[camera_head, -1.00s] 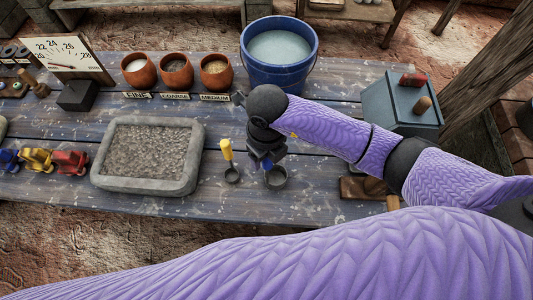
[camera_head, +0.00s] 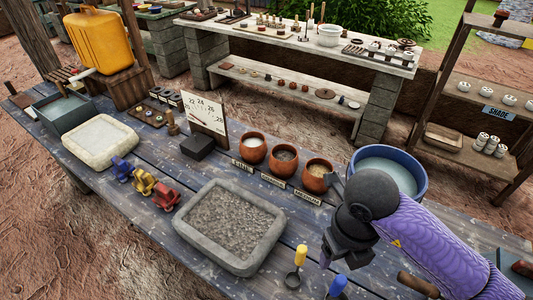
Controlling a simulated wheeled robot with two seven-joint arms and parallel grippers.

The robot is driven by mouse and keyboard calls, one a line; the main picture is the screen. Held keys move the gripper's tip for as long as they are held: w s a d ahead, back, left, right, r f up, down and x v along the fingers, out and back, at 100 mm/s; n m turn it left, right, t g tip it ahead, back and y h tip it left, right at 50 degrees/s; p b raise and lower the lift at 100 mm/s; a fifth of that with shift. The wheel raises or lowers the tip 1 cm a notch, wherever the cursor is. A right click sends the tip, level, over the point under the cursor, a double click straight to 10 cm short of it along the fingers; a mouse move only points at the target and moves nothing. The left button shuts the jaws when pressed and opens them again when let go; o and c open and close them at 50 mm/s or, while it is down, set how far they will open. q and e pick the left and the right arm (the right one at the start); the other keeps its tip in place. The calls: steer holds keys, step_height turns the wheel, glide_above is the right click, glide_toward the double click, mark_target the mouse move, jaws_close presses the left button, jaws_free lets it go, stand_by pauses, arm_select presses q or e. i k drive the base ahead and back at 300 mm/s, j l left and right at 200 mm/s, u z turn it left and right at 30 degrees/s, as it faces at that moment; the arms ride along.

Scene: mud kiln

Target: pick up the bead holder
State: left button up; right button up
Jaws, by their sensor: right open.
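No object here is plainly marked as the bead holder, and I cannot tell which one it is. Small blue (camera_head: 122,169), yellow (camera_head: 143,183) and red (camera_head: 165,197) stand-like pieces sit in a row on the blue plank table, left of the grey gravel tray (camera_head: 180,222). My right gripper (camera_head: 327,258) is open, pointing down above the table's right part. It is near a yellow-handled scoop (camera_head: 300,257) and a blue-handled one (camera_head: 338,286), and appears empty. The gripper partly hides the table behind it. My left gripper is out of view.
Three clay bowls (camera_head: 252,149) and a blue water bucket (camera_head: 420,183) stand along the far edge. A dial board (camera_head: 206,112) and black block (camera_head: 197,147) stand left of them. A bench (camera_head: 290,38) with small wares stands behind; a shelf (camera_head: 487,98) is at right.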

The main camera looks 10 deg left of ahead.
mark_target(122, 169)
steer(key=u, duration=1.65)
